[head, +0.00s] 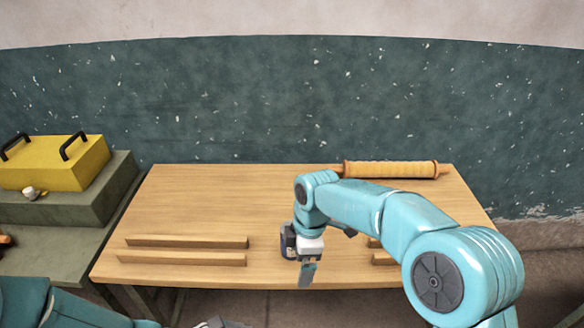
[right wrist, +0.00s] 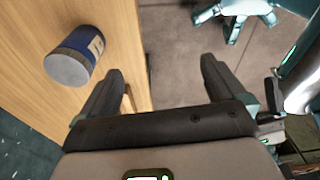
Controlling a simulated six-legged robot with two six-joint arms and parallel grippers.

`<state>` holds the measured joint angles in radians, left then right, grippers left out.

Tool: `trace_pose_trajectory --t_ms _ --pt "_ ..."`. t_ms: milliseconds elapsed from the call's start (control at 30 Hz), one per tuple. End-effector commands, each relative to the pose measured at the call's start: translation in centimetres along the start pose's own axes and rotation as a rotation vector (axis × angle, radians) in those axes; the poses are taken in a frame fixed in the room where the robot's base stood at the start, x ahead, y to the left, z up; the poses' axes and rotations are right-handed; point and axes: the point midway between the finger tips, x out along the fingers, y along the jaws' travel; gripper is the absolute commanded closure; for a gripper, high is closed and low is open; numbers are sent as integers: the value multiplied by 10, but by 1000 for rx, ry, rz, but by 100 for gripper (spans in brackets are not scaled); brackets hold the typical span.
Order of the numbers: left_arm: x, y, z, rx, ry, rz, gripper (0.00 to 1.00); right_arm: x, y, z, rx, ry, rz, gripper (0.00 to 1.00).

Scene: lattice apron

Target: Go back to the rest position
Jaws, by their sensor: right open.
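My right gripper (head: 308,272) hangs low at the front edge of the wooden table (head: 220,200), pointing down. In the right wrist view its two dark fingers (right wrist: 162,66) are spread apart with nothing between them. A dark blue jar with a grey end and a pale label (head: 288,242) stands on the table just left of the gripper, apart from the fingers in the right wrist view (right wrist: 75,58). My left arm (head: 60,308) shows at the bottom left; only a cropped grey part near the bottom edge may belong to its gripper.
Two wooden strips (head: 185,242) lie at the table's front left; others are partly hidden behind my right arm. A rolling pin-like roll (head: 390,169) lies at the back right. A yellow box with black handles (head: 55,163) sits on a grey block at left. The table's middle is bare.

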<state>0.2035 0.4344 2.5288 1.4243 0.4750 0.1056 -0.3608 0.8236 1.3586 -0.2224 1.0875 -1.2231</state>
Motion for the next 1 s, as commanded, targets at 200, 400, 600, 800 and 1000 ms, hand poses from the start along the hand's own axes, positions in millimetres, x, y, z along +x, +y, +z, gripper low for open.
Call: trace_pose_trajectory --t_ms 200,400,600,800,1000 --pt "47 -55 -94 398 218 -279 2 151 -48 47 528 114 -47 3" --pt "93 -72 -175 983 337 -459 2 267 -149 86 1246 210 -103 3" --pt "134 -67 -195 1401 314 -448 2 303 -226 103 1751 238 -123 3" --pt "143 -64 -193 1504 297 -424 2 304 -243 106 1875 244 -120 3" --pt "142 -64 -193 1501 297 -424 2 304 -242 106 1871 245 -119 3"
